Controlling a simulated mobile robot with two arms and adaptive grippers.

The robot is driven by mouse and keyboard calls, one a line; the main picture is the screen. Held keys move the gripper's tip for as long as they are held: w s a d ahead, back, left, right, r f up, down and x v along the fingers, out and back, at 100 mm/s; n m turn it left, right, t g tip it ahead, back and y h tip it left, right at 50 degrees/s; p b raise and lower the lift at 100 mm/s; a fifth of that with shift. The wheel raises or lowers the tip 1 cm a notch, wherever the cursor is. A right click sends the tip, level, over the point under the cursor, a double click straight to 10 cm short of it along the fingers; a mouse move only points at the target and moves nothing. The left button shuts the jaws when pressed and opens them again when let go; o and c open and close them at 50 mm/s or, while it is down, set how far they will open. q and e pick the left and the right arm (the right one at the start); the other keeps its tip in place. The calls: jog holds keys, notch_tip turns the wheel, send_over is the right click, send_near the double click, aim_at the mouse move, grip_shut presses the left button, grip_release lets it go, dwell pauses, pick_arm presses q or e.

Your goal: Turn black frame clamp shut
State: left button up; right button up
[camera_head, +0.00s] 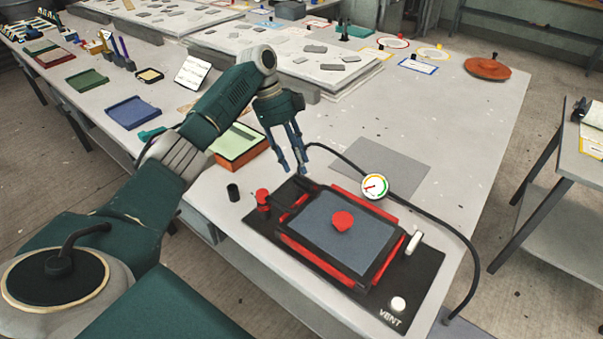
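The black frame (367,272) surrounds a blue-grey panel (330,238) with a red knob (342,221) in its middle, with red strips along its edges. It sits on a black base plate (425,276) marked VENT. A dark piece (296,188) at the frame's far left corner may be the clamp; its exact shape and position are hard to tell. My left gripper (292,171) points down just above that corner, its two fingers slightly apart with nothing seen between them. Whether it touches the dark piece is unclear. My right gripper is not in view.
A red knob (262,197) and a white lever (414,242) stand on the base plate, with a white button (398,304) near VENT. A gauge (375,186) and black hose (440,218) lie behind and right. A black cylinder (233,192) stands left. A grey mat (383,160) lies flat behind.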

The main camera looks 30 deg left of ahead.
pick_arm(q)
jog(key=v, duration=0.6)
jog(key=shift+r, duration=0.2)
jog(key=shift+a+f, duration=0.1)
